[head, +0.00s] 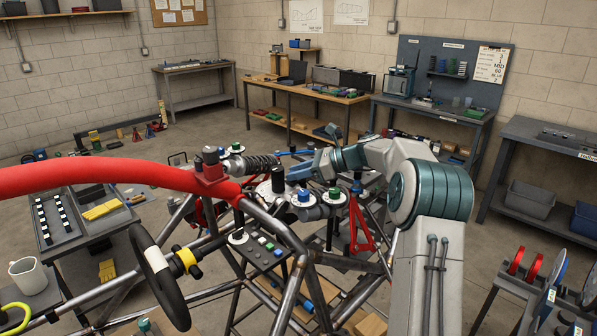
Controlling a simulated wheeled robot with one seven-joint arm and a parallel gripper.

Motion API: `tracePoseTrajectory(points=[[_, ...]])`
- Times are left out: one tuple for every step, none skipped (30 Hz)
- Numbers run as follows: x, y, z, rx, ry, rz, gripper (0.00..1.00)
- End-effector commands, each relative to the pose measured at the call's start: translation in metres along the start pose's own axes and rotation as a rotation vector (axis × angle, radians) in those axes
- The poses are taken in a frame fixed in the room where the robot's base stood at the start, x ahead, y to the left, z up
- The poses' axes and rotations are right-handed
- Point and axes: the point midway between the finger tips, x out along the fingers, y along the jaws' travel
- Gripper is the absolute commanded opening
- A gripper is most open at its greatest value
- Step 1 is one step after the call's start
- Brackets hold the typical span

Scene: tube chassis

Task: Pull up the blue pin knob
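Two blue-topped knobs stand on pale round discs on the tube chassis, in the middle of the head view. My gripper (287,164) reaches in from the right, above and behind the knobs in the picture. Its two blue-grey fingers are apart, with nothing visible between them. It appears clear of both blue knobs.
A black-topped knob (278,179) stands close to the fingertips. A thick red tube (110,176) crosses the left, and a steering wheel (158,277) is in front. A button panel (265,250) sits below the knobs.

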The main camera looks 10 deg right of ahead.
Motion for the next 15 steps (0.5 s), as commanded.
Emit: tracePoseTrajectory(points=[[-0.0001,0.0000,-0.0001,0.000,0.000,0.000,0.31],[-0.0001,0.0000,-0.0001,0.000,0.000,0.000,0.31],[-0.0002,0.0000,-0.0002,0.000,0.000,0.000,0.28],[-0.0002,0.0000,-0.0001,0.000,0.000,0.000,0.19],[-0.0003,-0.0001,-0.0001,0.000,0.000,0.000,0.11],[-0.0003,0.0000,-0.0001,0.000,0.000,0.000,0.00],[-0.0004,-0.0001,-0.0001,0.000,0.000,0.000,0.00],[-0.0004,-0.0001,-0.0001,0.000,0.000,0.000,0.00],[-0.0005,-0.0001,-0.0001,0.000,0.000,0.000,0.00],[-0.0006,-0.0001,0.0001,0.000,0.000,0.000,0.00],[-0.0008,-0.0001,0.0007,0.000,0.000,0.000,0.00],[-0.0014,-0.0001,0.0020,0.000,0.000,0.000,0.00],[-0.0020,-0.0001,0.0034,0.000,0.000,0.000,0.00],[-0.0028,-0.0001,0.0052,0.000,0.000,0.000,0.00],[-0.0039,-0.0001,0.0079,0.000,0.000,-0.001,0.00]])
